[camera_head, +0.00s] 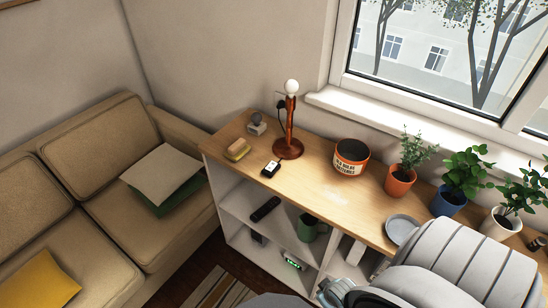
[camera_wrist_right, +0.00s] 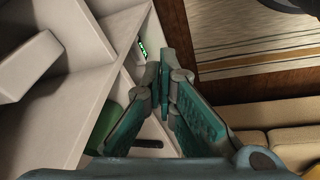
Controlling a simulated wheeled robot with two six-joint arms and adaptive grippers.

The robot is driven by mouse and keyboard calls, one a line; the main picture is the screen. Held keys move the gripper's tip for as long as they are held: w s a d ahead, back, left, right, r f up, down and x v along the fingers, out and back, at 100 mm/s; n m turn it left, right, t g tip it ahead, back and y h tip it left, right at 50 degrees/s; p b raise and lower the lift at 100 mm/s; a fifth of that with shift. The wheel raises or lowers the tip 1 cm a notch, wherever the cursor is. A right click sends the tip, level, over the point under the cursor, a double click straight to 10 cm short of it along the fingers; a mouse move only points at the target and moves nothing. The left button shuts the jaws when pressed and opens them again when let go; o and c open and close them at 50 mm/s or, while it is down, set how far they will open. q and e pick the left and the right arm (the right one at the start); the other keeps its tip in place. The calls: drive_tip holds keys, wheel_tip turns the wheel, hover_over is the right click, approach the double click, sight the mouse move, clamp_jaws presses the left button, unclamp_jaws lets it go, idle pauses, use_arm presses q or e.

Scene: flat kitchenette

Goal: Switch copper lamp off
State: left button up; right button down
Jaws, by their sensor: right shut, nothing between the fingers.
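The copper lamp (camera_head: 288,148) stands upright on the wooden top of the shelf unit, with a round base, a thin stem and a bare white bulb (camera_head: 292,87). I cannot tell whether the bulb is lit. A small black-and-white device (camera_head: 271,168) lies just in front of the lamp's base; whether it is the lamp's switch is unclear. My right gripper (camera_wrist_right: 165,88) is shut and empty in the wrist view, in front of the open shelves and well away from the lamp. In the head view my right arm largely hides it. My left gripper is not in view.
A yellow sponge-like block (camera_head: 238,150) and a small grey-topped object (camera_head: 257,123) lie left of the lamp. A green mug (camera_head: 307,229) is on the shelf below.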

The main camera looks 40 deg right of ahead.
drive_tip(key=w+d+r+n+t, duration=0.1)
drive_tip(key=w+r, duration=0.6)
drive_tip(key=r, duration=0.2)
drive_tip(key=w+d+r+n+t+y+b, duration=0.1)
drive_tip(key=w+r, duration=0.7)
drive_tip(key=r, duration=0.1)
drive_tip(key=w+d+r+n+t+y+b, duration=0.1)
drive_tip(key=w+r+t, duration=0.1)
drive_tip(key=w+r, duration=0.6)
drive_tip(key=shift+w+r+n, duration=0.2)
drive_tip(key=shift+r+n, duration=0.2)
drive_tip(key=shift+r, duration=0.6)
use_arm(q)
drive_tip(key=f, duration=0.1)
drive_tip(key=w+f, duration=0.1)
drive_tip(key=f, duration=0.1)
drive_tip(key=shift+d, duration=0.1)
use_arm(e)
drive_tip(key=w+d+r+t, duration=0.1)
drive_tip(key=w+d+r, duration=0.2)
drive_tip(key=r, duration=0.4)
drive_tip(key=w+d+r+t+y, duration=0.1)
drive_tip(key=w+d+r, duration=0.2)
drive_tip(key=r, duration=0.3)
drive_tip(key=shift+r, duration=0.4)
